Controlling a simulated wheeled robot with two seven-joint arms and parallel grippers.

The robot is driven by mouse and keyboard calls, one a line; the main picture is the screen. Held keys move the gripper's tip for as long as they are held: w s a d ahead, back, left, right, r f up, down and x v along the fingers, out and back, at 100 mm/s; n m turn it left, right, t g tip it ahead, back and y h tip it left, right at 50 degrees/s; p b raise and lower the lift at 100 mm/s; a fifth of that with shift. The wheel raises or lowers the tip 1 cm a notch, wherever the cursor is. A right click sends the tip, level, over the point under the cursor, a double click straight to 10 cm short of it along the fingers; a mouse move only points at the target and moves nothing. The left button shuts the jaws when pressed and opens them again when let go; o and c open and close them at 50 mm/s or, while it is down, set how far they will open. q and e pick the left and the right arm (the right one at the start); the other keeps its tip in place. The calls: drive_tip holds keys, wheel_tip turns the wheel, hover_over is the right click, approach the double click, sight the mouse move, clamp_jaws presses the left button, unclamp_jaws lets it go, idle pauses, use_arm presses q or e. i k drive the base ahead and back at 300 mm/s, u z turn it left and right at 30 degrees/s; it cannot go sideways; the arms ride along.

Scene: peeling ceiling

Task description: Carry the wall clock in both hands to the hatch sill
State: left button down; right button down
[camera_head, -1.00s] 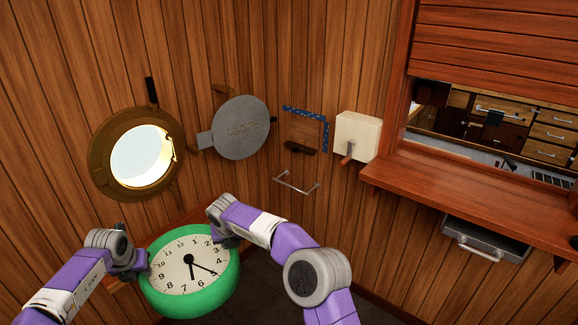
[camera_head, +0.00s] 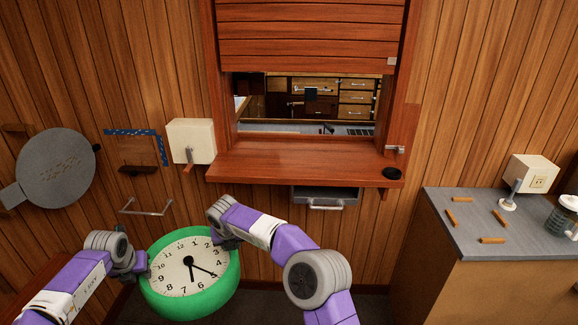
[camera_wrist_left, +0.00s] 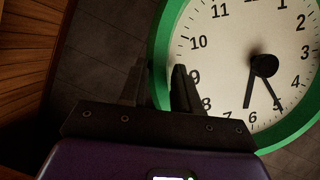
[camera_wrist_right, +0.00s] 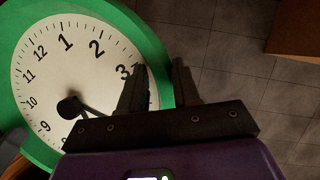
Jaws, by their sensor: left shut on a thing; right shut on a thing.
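The wall clock (camera_head: 190,268) has a green rim and a white face with black numerals. It hangs between my two grippers at the lower left of the head view, face up and tilted. My left gripper (camera_head: 140,270) is shut on the rim at its left side; the left wrist view shows its fingers (camera_wrist_left: 160,85) at the rim near 8 and 9. My right gripper (camera_head: 228,240) is shut on the rim at its upper right; its fingers (camera_wrist_right: 158,85) show near 3. The hatch sill (camera_head: 300,164) is a red-brown wooden shelf ahead, beyond the clock, under a half-raised shutter (camera_head: 308,40).
A small black disc (camera_head: 391,173) lies at the sill's right end. A grey drawer (camera_head: 325,197) protrudes below the sill. A grey counter (camera_head: 470,240) with several orange sticks stands at right. A towel bar (camera_head: 146,210) and a white box (camera_head: 190,140) are on the wall at left.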

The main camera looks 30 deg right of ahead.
sight(305, 158)
drive_tip(key=z, duration=1)
